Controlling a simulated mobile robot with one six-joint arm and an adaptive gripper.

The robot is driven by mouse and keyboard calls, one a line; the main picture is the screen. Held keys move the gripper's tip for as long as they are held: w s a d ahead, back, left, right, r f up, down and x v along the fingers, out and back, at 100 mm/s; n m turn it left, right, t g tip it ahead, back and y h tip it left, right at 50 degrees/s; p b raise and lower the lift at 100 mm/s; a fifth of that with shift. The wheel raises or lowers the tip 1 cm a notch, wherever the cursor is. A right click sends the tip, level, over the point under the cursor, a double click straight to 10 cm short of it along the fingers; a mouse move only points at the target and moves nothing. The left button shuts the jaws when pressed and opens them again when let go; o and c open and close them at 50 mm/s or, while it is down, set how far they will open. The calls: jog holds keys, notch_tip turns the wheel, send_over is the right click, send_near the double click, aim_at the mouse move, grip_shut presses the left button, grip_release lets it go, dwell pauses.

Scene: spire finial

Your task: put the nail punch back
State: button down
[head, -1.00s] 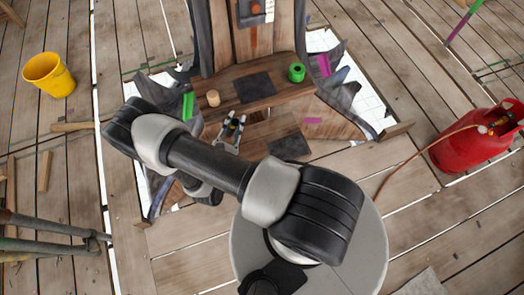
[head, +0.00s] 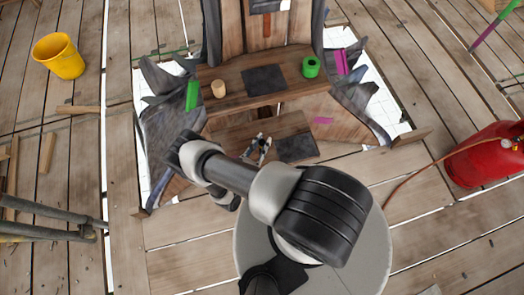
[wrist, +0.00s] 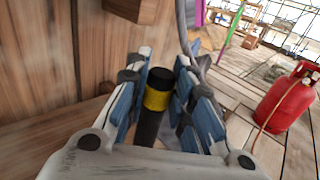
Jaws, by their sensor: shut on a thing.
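The nail punch (wrist: 154,100) is a black cylinder with a yellow band, in the middle of the wrist view. My gripper (wrist: 160,85) has its blue-padded fingers on both sides of it and is shut on it. The punch points away from the palm, and its lower part is hidden by the gripper body. In the head view my gripper (head: 258,146) is over the lower wooden step, just left of a dark square pad (head: 297,148). The punch is too small to make out there.
The upper wooden shelf carries another dark pad (head: 265,80), a green ring-shaped roll (head: 311,67) and a small tan cylinder (head: 218,89). Jagged dark pieces flank both sides. A red gas cylinder (head: 485,155) is at right, a yellow bucket (head: 58,55) at left.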

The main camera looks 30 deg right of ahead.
aim_at(260, 151)
notch_tip(260, 151, down, 5)
jog(key=shift+f+b, duration=0.2)
jog(key=shift+b, duration=0.95)
jog(key=c, duration=1.4)
grip_release()
